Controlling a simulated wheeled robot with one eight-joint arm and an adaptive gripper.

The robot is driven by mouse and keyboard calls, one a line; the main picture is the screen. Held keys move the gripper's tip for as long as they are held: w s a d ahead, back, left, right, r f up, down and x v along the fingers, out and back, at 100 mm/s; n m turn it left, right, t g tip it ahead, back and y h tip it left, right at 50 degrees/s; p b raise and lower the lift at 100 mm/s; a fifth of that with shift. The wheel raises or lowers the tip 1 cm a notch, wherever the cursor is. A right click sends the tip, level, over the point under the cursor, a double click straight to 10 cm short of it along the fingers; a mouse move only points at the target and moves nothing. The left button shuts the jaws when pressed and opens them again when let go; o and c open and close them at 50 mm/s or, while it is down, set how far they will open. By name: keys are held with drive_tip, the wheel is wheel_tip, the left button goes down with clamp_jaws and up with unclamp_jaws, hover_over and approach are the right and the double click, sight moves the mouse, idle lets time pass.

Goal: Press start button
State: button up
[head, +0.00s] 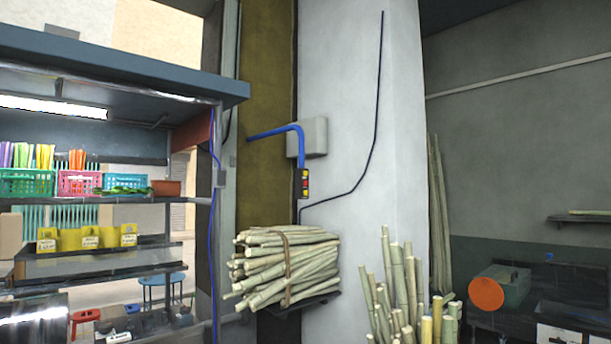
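A small control box (304,184) with yellow and red parts hangs below a bent blue pipe (298,131), in front of the white pillar in the head view. It is small in the picture, so I cannot tell which of its parts is the start button. My gripper is not in view.
A tied bundle of sugarcane (285,262) lies on a dark shelf below the control box. Upright cane stalks (400,290) stand to its right. A stall rack (120,253) with baskets fills the left. A grey box (313,137) is on the pillar.

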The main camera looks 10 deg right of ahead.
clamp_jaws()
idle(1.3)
